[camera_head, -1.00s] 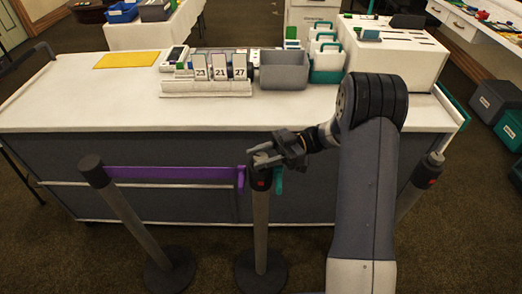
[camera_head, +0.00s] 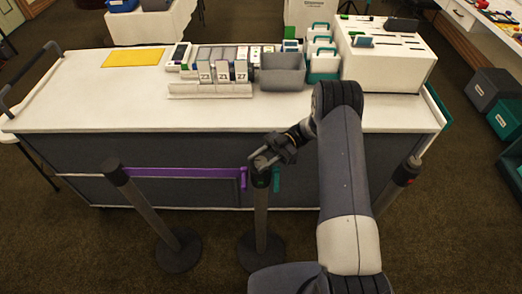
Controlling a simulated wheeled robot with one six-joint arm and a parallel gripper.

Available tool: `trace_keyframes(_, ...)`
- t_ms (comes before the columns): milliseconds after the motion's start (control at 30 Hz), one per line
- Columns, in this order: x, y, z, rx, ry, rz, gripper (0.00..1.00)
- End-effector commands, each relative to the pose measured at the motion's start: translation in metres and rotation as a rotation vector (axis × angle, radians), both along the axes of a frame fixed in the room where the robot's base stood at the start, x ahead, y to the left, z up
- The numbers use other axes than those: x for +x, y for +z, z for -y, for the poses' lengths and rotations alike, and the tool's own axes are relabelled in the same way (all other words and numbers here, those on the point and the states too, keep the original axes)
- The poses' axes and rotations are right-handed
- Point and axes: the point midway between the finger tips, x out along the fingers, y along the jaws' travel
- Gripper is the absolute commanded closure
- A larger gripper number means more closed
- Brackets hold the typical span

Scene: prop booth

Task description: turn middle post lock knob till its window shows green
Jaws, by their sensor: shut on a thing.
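The middle post (camera_head: 261,215) stands upright in front of the counter, with a dark head (camera_head: 261,180) at its top. My gripper (camera_head: 263,161) is at the top of this head, with its jaws shut on the lock knob. The knob is mostly hidden by the fingers. No red shows on the front of the head. The window there looks dark, perhaps greenish, but is too small to be sure. A purple belt (camera_head: 185,172) runs from the left post (camera_head: 143,208) to the middle post. A teal belt end (camera_head: 276,179) shows at its right side.
The white-topped counter (camera_head: 110,100) is just behind the posts. It carries number cards (camera_head: 222,73), a grey bin (camera_head: 282,72) and a white slotted box (camera_head: 390,60).

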Motion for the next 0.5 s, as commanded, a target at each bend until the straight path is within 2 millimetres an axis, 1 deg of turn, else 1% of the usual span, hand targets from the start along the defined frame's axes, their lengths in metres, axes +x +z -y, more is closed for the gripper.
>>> trace_keyframes(33, -0.0001, 0.0068, -0.0007, 0.002, 0.01, -0.001, 0.87)
trace_keyframes(500, 0.0002, 0.0019, -0.0002, 0.001, 0.057, 0.0, 0.87)
